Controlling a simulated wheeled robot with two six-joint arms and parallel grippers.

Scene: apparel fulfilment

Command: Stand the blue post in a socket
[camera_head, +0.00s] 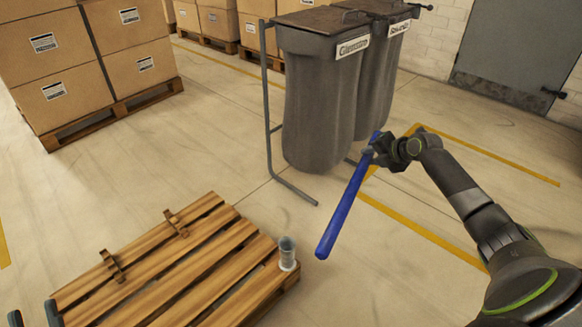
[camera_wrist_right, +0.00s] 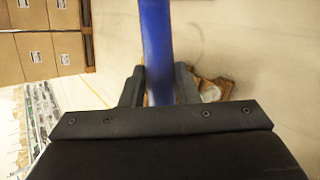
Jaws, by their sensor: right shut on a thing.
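The blue post (camera_head: 345,209) is a long blue rod, held tilted in the air, its lower end near and right of the pallet corner. My right gripper (camera_head: 376,151) is shut on the post near its upper end. In the right wrist view the post (camera_wrist_right: 155,45) runs up between the two fingers (camera_wrist_right: 160,85). A grey cylindrical socket (camera_head: 287,254) stands upright on the right corner of the wooden pallet (camera_head: 205,262). The post's lower end is apart from the socket in the head view. My left gripper is not identifiable; dark parts show at the lower left edge.
Brown metal brackets (camera_head: 112,265) sit on the pallet. Grey hanging bags (camera_head: 322,100) on a metal frame (camera_head: 268,110) stand behind the post. Stacked cartons (camera_head: 60,70) stand at the back left. A grey door (camera_head: 515,50) is at the back right. Open floor lies between.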

